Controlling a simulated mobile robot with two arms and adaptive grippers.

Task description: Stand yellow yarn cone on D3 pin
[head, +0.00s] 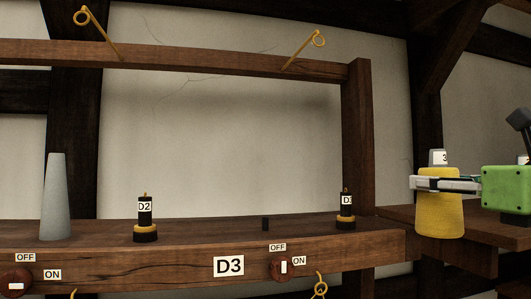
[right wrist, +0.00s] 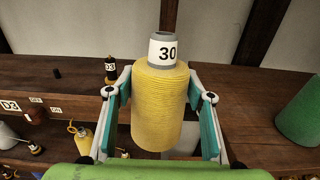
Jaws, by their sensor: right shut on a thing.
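The yellow yarn cone (head: 440,215) is upright, with a grey top labelled 30 that reads clearly in the right wrist view (right wrist: 160,105). My right gripper (head: 432,183) is shut on it, with a teal pad on either side. A short dark peg (head: 265,223) stands bare on the beam above the D3 plate (head: 228,266). My left gripper is out of view.
A bare grey cone (head: 55,200) and a post tagged D2 (head: 145,218) stand left on the beam. An upright timber (head: 357,140) and overhead rail (head: 200,57) with wire loops frame the area. A green cone (right wrist: 302,112) stands at right in the wrist view.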

